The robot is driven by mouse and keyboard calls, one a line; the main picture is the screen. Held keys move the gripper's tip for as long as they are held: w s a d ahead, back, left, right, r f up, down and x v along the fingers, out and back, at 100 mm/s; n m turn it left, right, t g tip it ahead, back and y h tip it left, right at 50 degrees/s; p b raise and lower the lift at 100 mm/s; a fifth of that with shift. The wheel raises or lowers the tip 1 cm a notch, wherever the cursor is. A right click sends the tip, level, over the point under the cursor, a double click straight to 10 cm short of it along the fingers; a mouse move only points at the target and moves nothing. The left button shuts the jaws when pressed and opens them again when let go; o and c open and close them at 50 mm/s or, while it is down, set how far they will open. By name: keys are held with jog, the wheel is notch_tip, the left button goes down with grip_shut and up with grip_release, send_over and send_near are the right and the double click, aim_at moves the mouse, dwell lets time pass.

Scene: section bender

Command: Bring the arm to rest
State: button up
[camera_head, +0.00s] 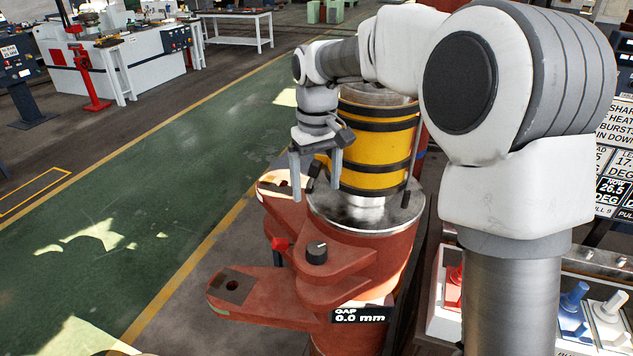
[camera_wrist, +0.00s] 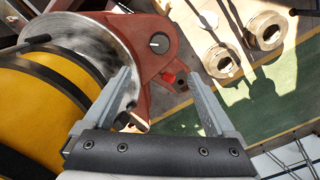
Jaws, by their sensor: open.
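My arm (camera_head: 400,45) reaches from the right over the red section bender (camera_head: 350,250). My gripper (camera_head: 317,178) hangs with its fingers pointing down, beside the yellow and black banded cylinder (camera_head: 378,140) and above the bender's red plates. Its fingers are apart with nothing between them. In the wrist view the gripper (camera_wrist: 165,85) is also open, with the red bender body (camera_wrist: 152,30) beyond it and the yellow cylinder (camera_wrist: 40,90) at the left. A black knob (camera_head: 317,252) and a red knob (camera_head: 281,244) sit on the bender. The gap display (camera_head: 360,315) reads 0.0 mm.
A sign board (camera_head: 615,150) is at the right edge. The green floor lane (camera_head: 150,200) at the left is clear. Two round metal parts (camera_wrist: 264,30) show in the wrist view.

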dwell(0.3)
jog(key=s+d+r+m+t, duration=0.1)
jog(key=s+d+r, duration=0.2)
jog(key=s+d, duration=0.15)
jog(key=s+d+r+m+t, duration=0.1)
jog(key=s+d+r+t, duration=0.1)
jog(key=s+d+r, duration=0.3)
jog(key=s+d+f+m+t, duration=0.1)
jog(key=s+d+f, duration=0.1)
jog(key=s, duration=0.6)
jog(key=s+d+f+m+t, duration=0.1)
jog(key=s+d+m, duration=0.1)
jog(key=s, duration=0.5)
jog(key=shift+s+d+f+m+t, duration=0.3)
jog(key=shift+s+d+f, duration=0.05)
jog(key=shift+d+f, duration=0.05)
